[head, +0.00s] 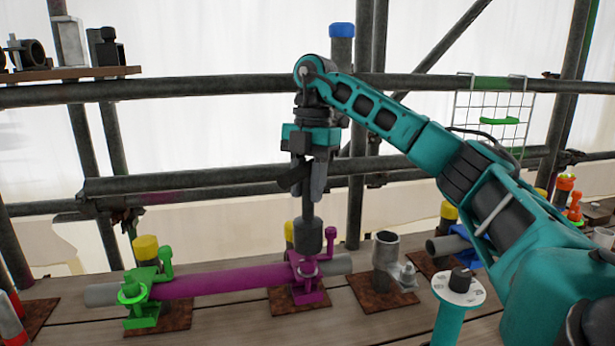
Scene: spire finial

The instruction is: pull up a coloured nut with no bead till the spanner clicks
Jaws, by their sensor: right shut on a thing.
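My right gripper (309,188) is shut on the spanner (308,237), a dark upright shaft with a wide socket at its lower end. The socket is directly above the magenta coupler (304,284), at its nut. The socket hides the top of that nut, so I cannot tell if it is fully seated or if a bead shows. A green coupler (145,308) with a green nut (131,289) clamps the pipe at the left. A blue coupler (478,240) sits at the right, partly behind my right arm. My left gripper is not in view.
Scaffold tubes (190,88) cross behind the work. Yellow-capped posts (146,248) stand behind the couplers. A grey upright tube stub (386,252) stands right of the magenta coupler. A wire basket (490,115) hangs at back right. The plank (235,320) is clear in front.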

